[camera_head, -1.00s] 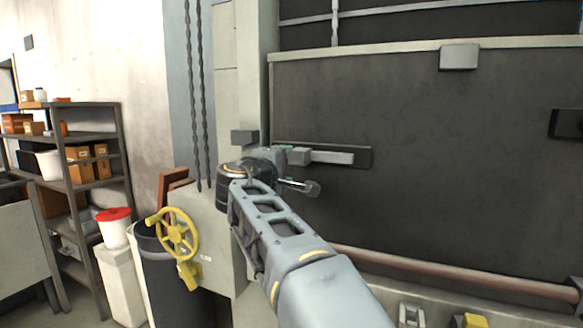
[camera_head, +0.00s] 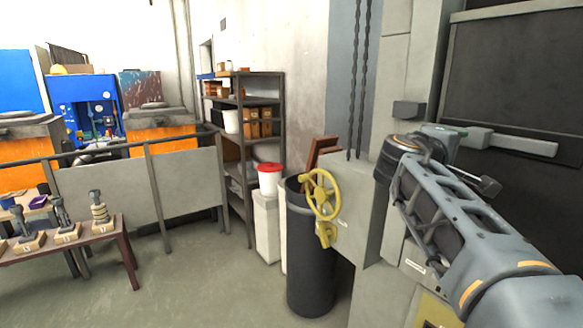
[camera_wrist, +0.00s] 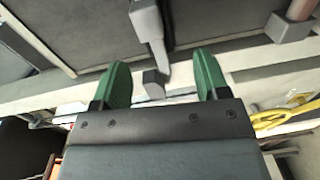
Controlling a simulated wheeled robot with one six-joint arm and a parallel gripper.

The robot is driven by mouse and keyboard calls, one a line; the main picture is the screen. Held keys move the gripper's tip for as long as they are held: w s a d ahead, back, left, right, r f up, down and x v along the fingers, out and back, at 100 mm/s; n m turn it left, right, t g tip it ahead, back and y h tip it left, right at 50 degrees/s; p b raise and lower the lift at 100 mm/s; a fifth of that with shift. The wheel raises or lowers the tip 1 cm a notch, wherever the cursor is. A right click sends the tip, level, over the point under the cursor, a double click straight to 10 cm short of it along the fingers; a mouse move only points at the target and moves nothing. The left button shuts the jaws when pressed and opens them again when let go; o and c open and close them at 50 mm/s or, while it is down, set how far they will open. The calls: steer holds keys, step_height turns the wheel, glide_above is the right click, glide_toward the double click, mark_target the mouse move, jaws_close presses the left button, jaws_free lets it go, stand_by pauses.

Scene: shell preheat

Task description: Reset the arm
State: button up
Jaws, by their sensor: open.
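My arm (camera_head: 470,225) reaches in from the lower right of the head view, bent at a joint near the grey door handle. Beyond the fingers are a dark panel (camera_wrist: 85,35) and a grey latch bar (camera_wrist: 148,30). In the head view the gripper's fingers cannot be made out behind the arm's end.
A yellow handwheel (camera_head: 322,195) on a grey box stands left of my arm, with a black bin (camera_head: 312,265) below it. A shelf (camera_head: 283,150), a railing and a low table (camera_head: 110,232) stand further left. The floor between is clear.

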steer(key=s+a+f+m+g+y, duration=0.1)
steer(key=a+f+y, duration=0.3)
steer(key=f, duration=0.7)
steer(key=s+a+f+m+g+y, duration=0.2)
steer(key=a+f+y, duration=0.15)
steer(key=f, duration=0.65)
steer(key=s+a+f+m+g+y+p, duration=0.1)
steer(key=s+a+f+m+y+p, duration=0.1)
steer(key=s+a+f+y, duration=0.6)
steer(key=s+a+f, duration=0.2)
steer(key=a+f, duration=0.2)
steer(key=shift+s+g, duration=0.35)
steer(key=shift+g, duration=0.05)
steer(key=shift+r, duration=0.1)
steer(key=shift+c, duration=0.5)
